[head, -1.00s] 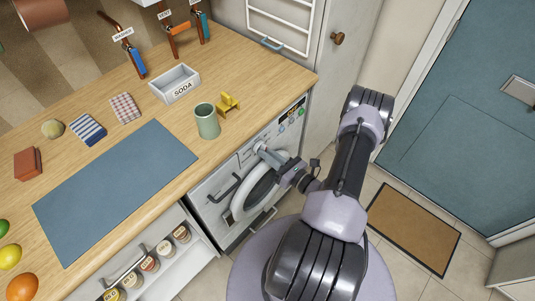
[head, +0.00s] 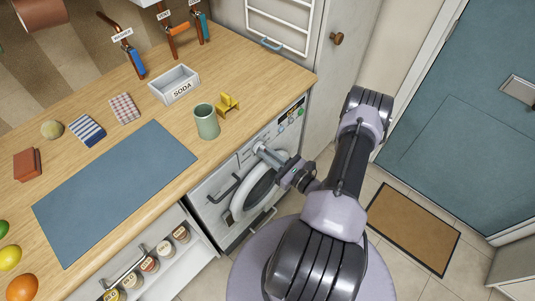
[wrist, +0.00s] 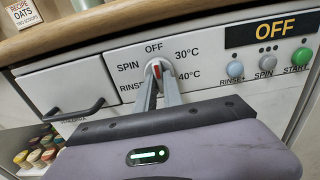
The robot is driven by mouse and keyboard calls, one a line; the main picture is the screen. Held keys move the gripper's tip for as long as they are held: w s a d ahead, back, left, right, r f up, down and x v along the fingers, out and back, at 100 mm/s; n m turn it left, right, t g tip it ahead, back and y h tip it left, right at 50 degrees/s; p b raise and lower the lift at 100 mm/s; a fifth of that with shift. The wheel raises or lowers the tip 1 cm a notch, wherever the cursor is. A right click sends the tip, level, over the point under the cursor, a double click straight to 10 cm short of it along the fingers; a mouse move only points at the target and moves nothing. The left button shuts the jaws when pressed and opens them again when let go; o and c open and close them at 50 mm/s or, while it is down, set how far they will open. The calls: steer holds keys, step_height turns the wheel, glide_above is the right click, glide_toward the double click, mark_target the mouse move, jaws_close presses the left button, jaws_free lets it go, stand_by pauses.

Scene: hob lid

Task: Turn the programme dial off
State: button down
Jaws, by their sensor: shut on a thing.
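The programme dial (wrist: 157,67) is on the white washing machine panel, with OFF, SPIN, RINSE, 30°C and 40°C printed around it. Its red mark points up, close to the OFF label. The black display (wrist: 277,29) on the panel's right reads OFF in orange. My gripper (wrist: 157,76) is shut on the dial, with its two grey fingers on either side of it. Their tips and the palm hide the lower part of the dial. In the head view my gripper (head: 262,150) reaches the front panel, and the dial itself is hardly visible behind it.
Buttons for rinse (wrist: 234,69), spin (wrist: 266,62) and start (wrist: 299,56) sit right of the dial. A drawer with a dark handle (wrist: 73,114) is to its left. The wooden worktop (head: 255,70) is above, with a green mug (head: 206,122) near its edge.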

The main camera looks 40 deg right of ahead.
steer(key=c, duration=1.5)
jaws_free()
steer(key=shift+o, duration=0.2)
steer(key=s+d+p, duration=0.1)
steer(key=s+p, duration=0.2)
steer(key=s, duration=1.4)
steer(key=shift+s+d, duration=0.2)
steer(key=shift+s, duration=0.05)
